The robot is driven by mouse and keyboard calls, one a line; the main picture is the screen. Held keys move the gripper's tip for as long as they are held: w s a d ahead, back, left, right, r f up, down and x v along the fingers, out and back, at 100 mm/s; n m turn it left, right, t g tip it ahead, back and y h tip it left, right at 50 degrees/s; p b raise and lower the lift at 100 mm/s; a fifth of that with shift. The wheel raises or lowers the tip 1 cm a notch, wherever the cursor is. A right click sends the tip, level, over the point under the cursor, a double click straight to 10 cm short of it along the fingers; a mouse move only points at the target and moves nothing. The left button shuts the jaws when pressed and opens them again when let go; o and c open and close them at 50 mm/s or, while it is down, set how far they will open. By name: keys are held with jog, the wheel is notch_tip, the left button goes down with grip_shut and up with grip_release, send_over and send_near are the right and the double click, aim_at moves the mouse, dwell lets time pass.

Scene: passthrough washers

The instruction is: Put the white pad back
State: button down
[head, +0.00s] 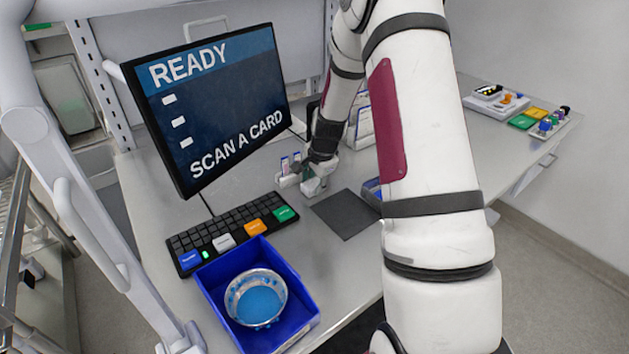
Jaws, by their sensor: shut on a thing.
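My gripper (312,178) is low over the table (240,178), at the far left corner of a dark grey mat (346,213). It is shut on a small pale thing (313,187), of which only a little shows below the fingers. It looks like the white pad, but it is too small to be sure. Whether it touches the table or the mat cannot be told. A small white holder with upright cards (287,170) stands close to the left of my gripper.
A monitor (215,110) reads "READY" and "SCAN A CARD". A black keyboard (235,233) and a blue bin (208,288) with a round dish (256,298) are in front. My arm partly hides another blue bin (371,190). Coloured blocks (537,113) and trays stand far right.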

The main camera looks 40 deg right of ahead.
jog(key=shift+f, duration=0.1)
jog(key=c, duration=1)
grip_release()
jog(key=s+a+r+n, duration=0.2)
jog(key=s+a+r, duration=0.2)
jog(key=r, duration=0.6)
jog(key=s+a+r+n, duration=0.2)
jog(key=s+a+r, duration=0.2)
jog(key=r, duration=0.5)
jog(key=shift+s+a+r+n+t+y, duration=0.2)
jog(key=shift+s+a+r+n, duration=1.7)
jog(key=shift+s, duration=1.85)
jog(key=shift+s+a+r+n+t+y, duration=0.15)
jog(key=shift+s+a+r+n, duration=0.95)
jog(key=shift+s+a+n, duration=2.15)
jog(key=shift+s+a+r+n+t+y, duration=0.2)
jog(key=shift+s+a+r+n, duration=1.4)
jog(key=shift+s, duration=2.7)
